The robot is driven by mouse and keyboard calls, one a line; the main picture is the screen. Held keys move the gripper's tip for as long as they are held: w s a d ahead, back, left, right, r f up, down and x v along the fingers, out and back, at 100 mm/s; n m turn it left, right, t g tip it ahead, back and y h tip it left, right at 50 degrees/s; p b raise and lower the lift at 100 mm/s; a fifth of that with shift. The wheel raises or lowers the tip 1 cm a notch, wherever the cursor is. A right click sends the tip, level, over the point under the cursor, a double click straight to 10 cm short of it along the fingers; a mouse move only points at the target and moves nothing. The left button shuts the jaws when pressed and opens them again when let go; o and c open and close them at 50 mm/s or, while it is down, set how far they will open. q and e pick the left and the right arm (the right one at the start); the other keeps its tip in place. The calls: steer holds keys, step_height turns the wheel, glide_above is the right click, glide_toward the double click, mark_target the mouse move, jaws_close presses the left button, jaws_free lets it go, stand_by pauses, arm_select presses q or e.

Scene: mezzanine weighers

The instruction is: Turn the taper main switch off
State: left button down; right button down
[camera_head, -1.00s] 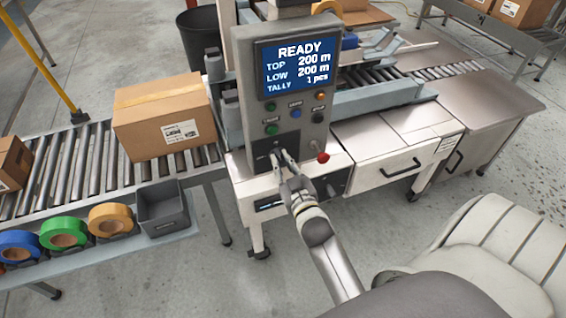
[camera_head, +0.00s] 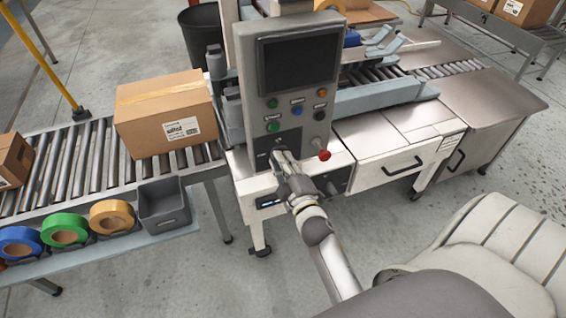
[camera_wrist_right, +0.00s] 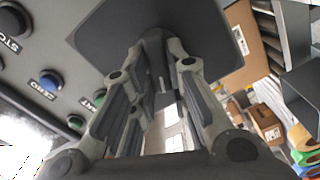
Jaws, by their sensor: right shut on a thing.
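The taper's control box (camera_head: 327,108) stands upright in the middle of the head view. Its screen (camera_head: 298,62) is dark. The main switch sits on a dark plate (camera_head: 262,143) low on the box, and the plate also shows in the right wrist view (camera_wrist_right: 135,28). My right gripper (camera_head: 277,155) is at this plate, shut on the switch handle (camera_wrist_right: 157,50). The fingers hide most of the handle, so its angle is hard to read. My left gripper is not in view.
Several coloured push buttons (camera_head: 298,110) and a red knob (camera_head: 324,155) are close to my right gripper. A cardboard box (camera_head: 160,125) lies on the roller conveyor (camera_head: 62,165) at left. Tape rolls (camera_head: 64,230) and a grey bin (camera_head: 165,208) are in front of it.

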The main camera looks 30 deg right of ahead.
steer(key=n+b, duration=0.1)
steer(key=n, duration=0.3)
steer(key=shift+n, duration=0.4)
stand_by(0.4)
steer(key=c, duration=1.4)
jaws_free()
steer(key=shift+w+f, duration=0.1)
